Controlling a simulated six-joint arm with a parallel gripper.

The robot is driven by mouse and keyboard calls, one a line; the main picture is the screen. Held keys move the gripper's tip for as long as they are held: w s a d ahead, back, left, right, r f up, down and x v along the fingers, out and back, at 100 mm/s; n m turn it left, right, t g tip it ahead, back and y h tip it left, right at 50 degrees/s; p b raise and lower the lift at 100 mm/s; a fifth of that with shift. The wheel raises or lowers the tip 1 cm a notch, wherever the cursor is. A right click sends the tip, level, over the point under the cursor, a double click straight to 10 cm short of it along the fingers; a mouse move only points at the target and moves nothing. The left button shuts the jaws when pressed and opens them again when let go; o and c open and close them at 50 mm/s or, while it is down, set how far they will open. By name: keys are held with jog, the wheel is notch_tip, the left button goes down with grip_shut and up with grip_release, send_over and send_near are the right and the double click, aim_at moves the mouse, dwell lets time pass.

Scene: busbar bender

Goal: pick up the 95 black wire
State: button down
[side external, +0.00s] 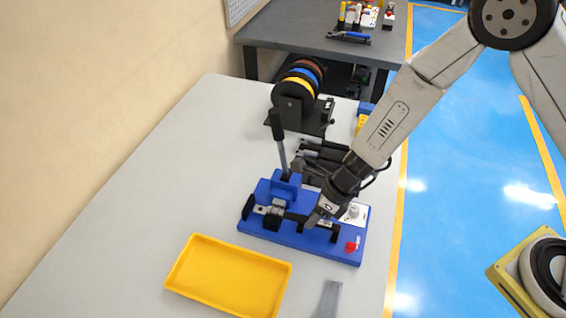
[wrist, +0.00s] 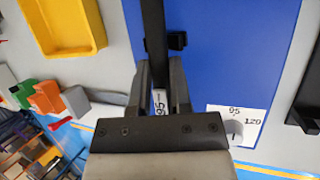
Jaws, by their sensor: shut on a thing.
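The black wire (wrist: 153,35) is a straight dark bar with a white label reading 95 (wrist: 160,103) in the wrist view. My gripper (wrist: 162,75) is shut on it at the labelled end, one finger on each side. The wire extends away over the blue bender base (wrist: 225,50). In the side view my gripper (side external: 316,216) is low over the bender base (side external: 300,240), and the wire is hard to make out there. A dial plate (wrist: 233,122) marked 95 and 120 sits beside the gripper. A black clip (wrist: 177,41) is beside the wire.
A yellow tray (side external: 228,277) lies front left of the bender. The bender's lever (side external: 279,140) stands upright. Behind are a rack of coloured reels (side external: 298,85) and several dark bars (side external: 325,153). A red part (side external: 351,246) is at the base's right. The table's left is clear.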

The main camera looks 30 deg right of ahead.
jog(key=shift+r, duration=4.55)
